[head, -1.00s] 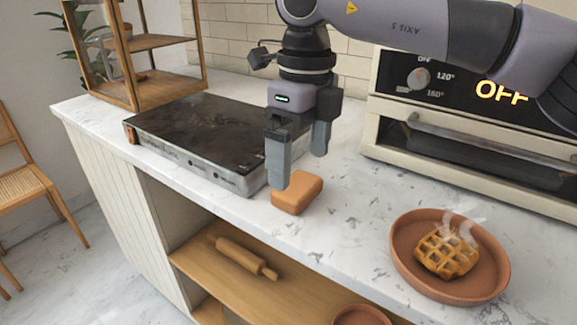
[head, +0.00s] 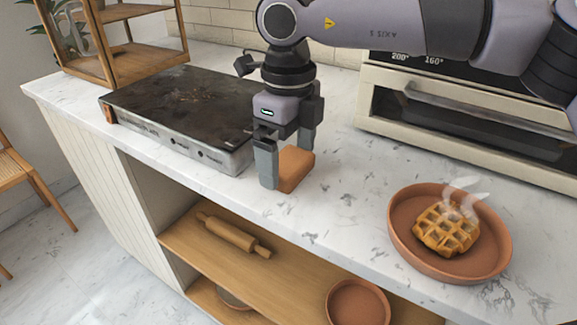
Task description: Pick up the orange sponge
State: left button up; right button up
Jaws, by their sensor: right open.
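The orange sponge (head: 296,169) lies on the white marble counter, just right of the griddle. My right gripper (head: 284,168) is open and points down, lowered to the sponge. One finger stands in front of the sponge's left part and hides it. The other finger is behind the sponge, its tip partly hidden. I cannot tell whether the fingers touch the sponge. My left gripper is not in view.
A dark flat griddle (head: 180,105) stands close to the left of my right gripper. An oven (head: 460,110) stands behind right. A terracotta plate (head: 400,240) with a steaming waffle (head: 445,228) is at the right. A rolling pin (head: 233,235) lies on the shelf below.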

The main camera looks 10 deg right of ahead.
aim_at(288, 160)
jog(key=c, duration=0.7)
jog(key=shift+r, duration=0.15)
jog(key=shift+c, duration=0.2)
notch_tip(288, 160, up, 20)
jog(key=p, duration=0.3)
